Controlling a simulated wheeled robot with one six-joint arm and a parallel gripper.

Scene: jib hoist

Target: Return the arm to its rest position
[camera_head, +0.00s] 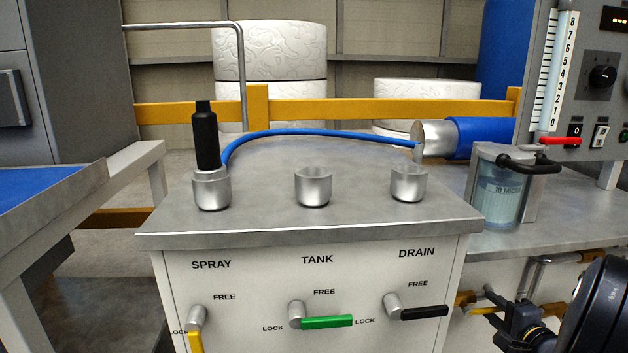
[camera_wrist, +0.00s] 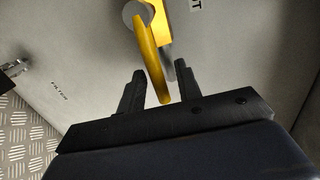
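My arm shows as dark links at the lower right of the head view. In the wrist view my gripper (camera_wrist: 159,68) has its two dark fingers apart. A yellow lever (camera_wrist: 150,50) on a round grey hub reaches down into the space between them, its tip close to the gripper's body. A gap shows on the lever's left side; on its right it overlaps or lies close to the right finger, and I cannot tell whether they touch.
A grey cabinet (camera_head: 300,224) carries three metal cups, a black nozzle (camera_head: 206,140) in the left one, and a blue hose (camera_head: 300,132). Its front has yellow, green (camera_head: 327,322) and black levers. A clear filter jar (camera_head: 500,195) stands on the right-hand bench.

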